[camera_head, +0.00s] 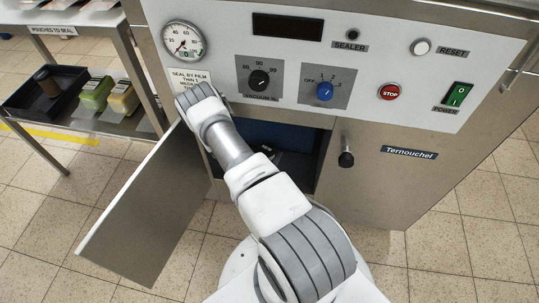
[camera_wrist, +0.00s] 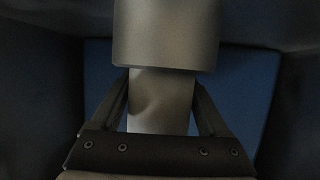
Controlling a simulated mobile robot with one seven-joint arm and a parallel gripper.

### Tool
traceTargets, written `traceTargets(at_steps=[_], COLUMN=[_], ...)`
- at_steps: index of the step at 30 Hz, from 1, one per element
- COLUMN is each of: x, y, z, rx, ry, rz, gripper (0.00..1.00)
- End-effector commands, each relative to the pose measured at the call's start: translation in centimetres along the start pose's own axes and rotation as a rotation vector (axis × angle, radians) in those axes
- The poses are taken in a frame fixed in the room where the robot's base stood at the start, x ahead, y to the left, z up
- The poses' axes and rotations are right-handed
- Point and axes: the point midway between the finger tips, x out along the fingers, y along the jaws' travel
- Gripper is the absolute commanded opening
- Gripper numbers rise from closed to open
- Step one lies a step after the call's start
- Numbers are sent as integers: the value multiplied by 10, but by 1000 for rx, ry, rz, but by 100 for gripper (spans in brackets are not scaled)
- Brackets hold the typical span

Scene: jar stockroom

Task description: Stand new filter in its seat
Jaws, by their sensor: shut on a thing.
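In the wrist view my gripper (camera_wrist: 160,84) is shut on a dull grey piece, which I take to be the new filter (camera_wrist: 162,112). Its narrower part is between the two fingers. A wider grey cylindrical part (camera_wrist: 165,38) shows above it and covers the fingertips; I cannot tell if both are one piece. A dark blue surface (camera_wrist: 245,85) lies behind. The seat cannot be made out. In the head view my arm reaches to the open compartment (camera_head: 318,172) of the steel machine, and my gripper is hidden.
The compartment's door (camera_head: 150,210) stands open to the left. Dark walls close in around the gripper. The control panel (camera_head: 350,60) with knobs and buttons is above the opening. A side table (camera_head: 140,122) holds a black tray (camera_head: 38,98) and pouches. The tiled floor shows open room.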

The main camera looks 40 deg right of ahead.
Motion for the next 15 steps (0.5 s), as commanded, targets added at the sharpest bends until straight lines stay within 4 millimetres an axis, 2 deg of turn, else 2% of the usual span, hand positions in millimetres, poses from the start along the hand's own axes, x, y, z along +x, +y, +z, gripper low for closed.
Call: traceTargets(at_steps=[7,8,11,15], x=[0,0,0,0], y=[0,0,0,0], z=[0,0,0,0], rx=[0,1,1,1], ry=[0,0,0,0], rz=[0,0,0,0], gripper=[13,82,100,100])
